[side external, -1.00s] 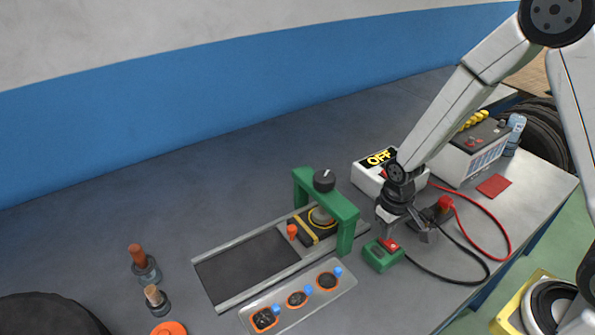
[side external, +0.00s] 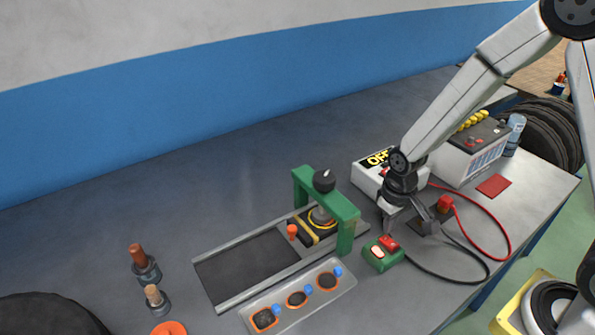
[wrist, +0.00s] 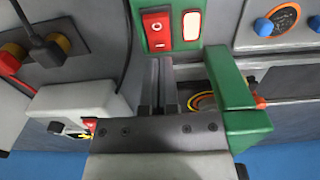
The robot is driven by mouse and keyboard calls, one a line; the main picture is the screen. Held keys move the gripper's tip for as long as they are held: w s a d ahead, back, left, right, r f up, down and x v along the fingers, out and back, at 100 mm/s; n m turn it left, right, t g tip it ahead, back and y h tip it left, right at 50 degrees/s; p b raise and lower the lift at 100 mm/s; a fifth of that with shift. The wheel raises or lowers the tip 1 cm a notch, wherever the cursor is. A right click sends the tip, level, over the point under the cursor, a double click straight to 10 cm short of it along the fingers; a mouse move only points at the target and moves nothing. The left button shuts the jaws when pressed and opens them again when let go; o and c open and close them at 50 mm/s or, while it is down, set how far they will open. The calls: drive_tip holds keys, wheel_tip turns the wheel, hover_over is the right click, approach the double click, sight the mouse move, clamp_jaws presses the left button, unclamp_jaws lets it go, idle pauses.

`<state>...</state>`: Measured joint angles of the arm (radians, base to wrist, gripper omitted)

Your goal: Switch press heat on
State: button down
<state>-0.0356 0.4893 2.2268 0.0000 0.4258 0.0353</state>
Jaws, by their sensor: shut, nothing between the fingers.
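The green switch box (side external: 384,262) sits on the bench in front of the green press frame (side external: 346,232). It carries a red rocker switch (side external: 389,243) and beside it a pale, bright lamp window (side external: 377,252) with a reddish rim. In the wrist view the rocker (wrist: 157,28) and lamp (wrist: 191,25) show clearly at the top. My gripper (side external: 387,230) is shut and empty, just above and behind the box, apart from the rocker. Its closed fingers (wrist: 159,65) point toward the box in the wrist view.
A white box labelled OFF (side external: 368,178) and a battery (side external: 470,155) stand behind my gripper. Red and black cables (side external: 500,230) loop to the right. A tray with several patches (side external: 297,298) lies left of the switch box.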

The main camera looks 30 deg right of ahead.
sight(389, 240)
drive_tip(key=shift+r, duration=2.2)
drive_tip(key=shift+s+r, duration=0.1)
drive_tip(key=s+d+r+t, duration=0.1)
drive_tip(key=s+r+t, duration=0.1)
drive_tip(key=s+r, duration=0.2)
drive_tip(key=shift+s+t, duration=0.3)
drive_tip(key=shift+s, duration=0.65)
